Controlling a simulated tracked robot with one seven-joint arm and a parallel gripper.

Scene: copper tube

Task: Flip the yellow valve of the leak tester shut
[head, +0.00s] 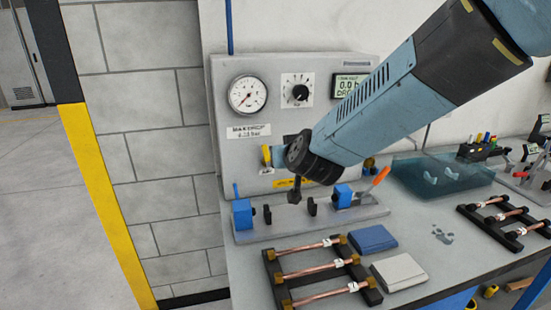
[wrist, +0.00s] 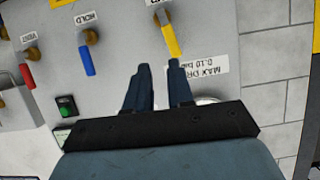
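The yellow valve (wrist: 171,37) is a lever on a brass pivot on the grey leak tester panel (wrist: 115,15). In the wrist view, the panel appears upside down and the lever slants from its pivot towards my fingertips. The valve also shows in the head view (head: 266,155), just left of my wrist. My gripper (wrist: 160,68) is open, with a narrow gap between its two dark fingers. The lever's free end is right by the right fingertip; I cannot tell whether they touch. In the head view my wrist hides the fingers.
A blue lever (wrist: 87,58) and a red lever (wrist: 28,72) sit left of the yellow one in the wrist view. A round gauge (head: 248,94) is above the valve. A fixture with blue clamps (head: 243,214) and a rack of copper tubes (head: 312,268) stand on the bench in front.

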